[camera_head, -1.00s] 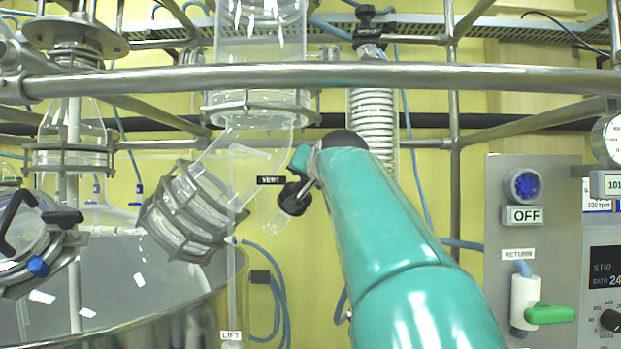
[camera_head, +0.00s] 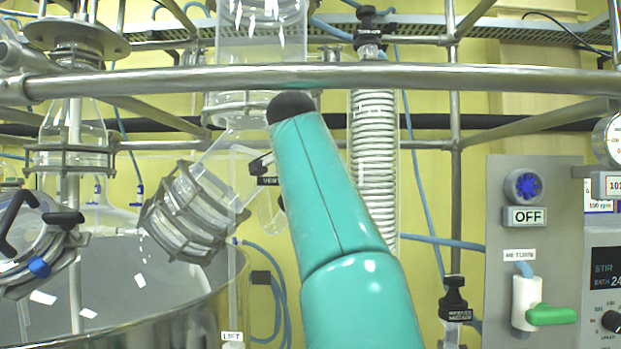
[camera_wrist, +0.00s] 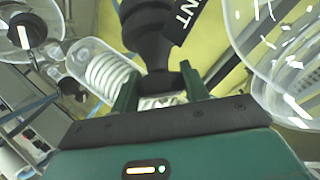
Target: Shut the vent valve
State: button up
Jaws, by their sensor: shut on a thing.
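The vent valve's black handle (camera_wrist: 148,30) fills the top middle of the wrist view, beside its black VENT label (camera_wrist: 185,20). My gripper (camera_wrist: 158,85) has its two green fingers shut around the lower part of this handle. In the head view the VENT label (camera_head: 267,181) shows partly, left of my teal arm. The arm hides the handle and most of my gripper there, so the handle's angle cannot be told from that view.
A clear angled glass pipe with a clamp (camera_head: 195,212) is left of my arm. A coiled glass condenser (camera_head: 374,150) stands close on its right. A steel rail (camera_head: 330,76) crosses above. A grey panel with a green-handled RETURN valve (camera_head: 548,315) is at right.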

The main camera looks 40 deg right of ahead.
jog(key=shift+w+a+f+g, duration=0.1)
jog(key=shift+f+g, duration=0.05)
jog(key=shift+g, duration=0.15)
dwell(0.4)
jog(key=o, duration=1)
